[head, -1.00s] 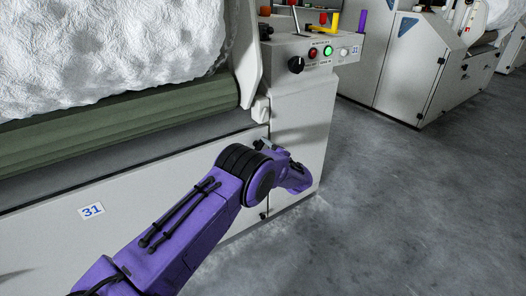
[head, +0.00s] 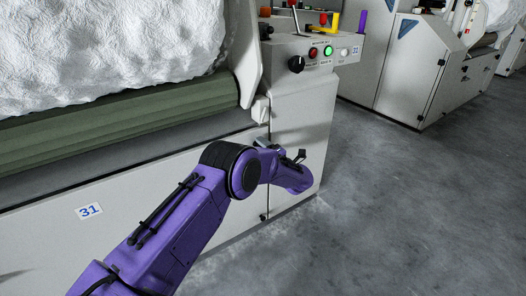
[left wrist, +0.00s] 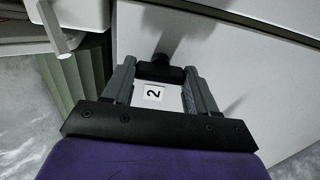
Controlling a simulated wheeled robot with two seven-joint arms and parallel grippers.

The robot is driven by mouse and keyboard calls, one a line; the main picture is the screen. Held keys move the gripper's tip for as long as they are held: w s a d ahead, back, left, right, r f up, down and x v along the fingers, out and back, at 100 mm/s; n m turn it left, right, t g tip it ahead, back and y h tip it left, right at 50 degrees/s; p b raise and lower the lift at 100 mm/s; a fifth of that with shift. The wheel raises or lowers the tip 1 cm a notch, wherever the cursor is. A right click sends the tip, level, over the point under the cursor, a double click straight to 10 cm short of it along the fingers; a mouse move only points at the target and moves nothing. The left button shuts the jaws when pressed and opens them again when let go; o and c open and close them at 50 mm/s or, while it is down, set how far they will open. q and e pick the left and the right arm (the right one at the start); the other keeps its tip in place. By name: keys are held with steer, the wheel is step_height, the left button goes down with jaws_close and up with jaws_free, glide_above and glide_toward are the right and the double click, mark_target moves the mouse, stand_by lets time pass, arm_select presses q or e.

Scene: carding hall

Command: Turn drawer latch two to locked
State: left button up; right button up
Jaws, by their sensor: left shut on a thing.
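Drawer latch two (left wrist: 160,71) is a small black handle on a pale panel in the left wrist view. A white label with a 2 (left wrist: 153,93) shows just below it. The grey fingers of my left gripper (left wrist: 161,75) stand on both sides of the handle and are shut on it. In the head view my left gripper (head: 264,144) is against the front of the white machine, partly hidden by its own purple wrist. The latch cannot be made out there, and I cannot tell its locked mark. My right gripper is not in view.
A control panel (head: 318,50) with a black knob, red and green buttons and a lever is above my arm. A green roller (head: 120,125) and white fibre (head: 100,50) are at left. Grey floor (head: 420,200) is clear at right; another machine (head: 400,65) stands behind.

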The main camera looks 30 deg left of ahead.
arm_select(q)
steer(key=shift+a, duration=0.1)
stand_by(0.4)
steer(key=o, duration=1.1)
steer(key=shift+s, duration=0.1)
steer(key=shift+c, duration=0.2)
steer(key=p+v, duration=0.2)
steer(key=v, duration=0.8)
steer(key=shift+d+p, duration=0.25)
steer(key=shift+p, duration=0.15)
steer(key=shift+f, duration=0.1)
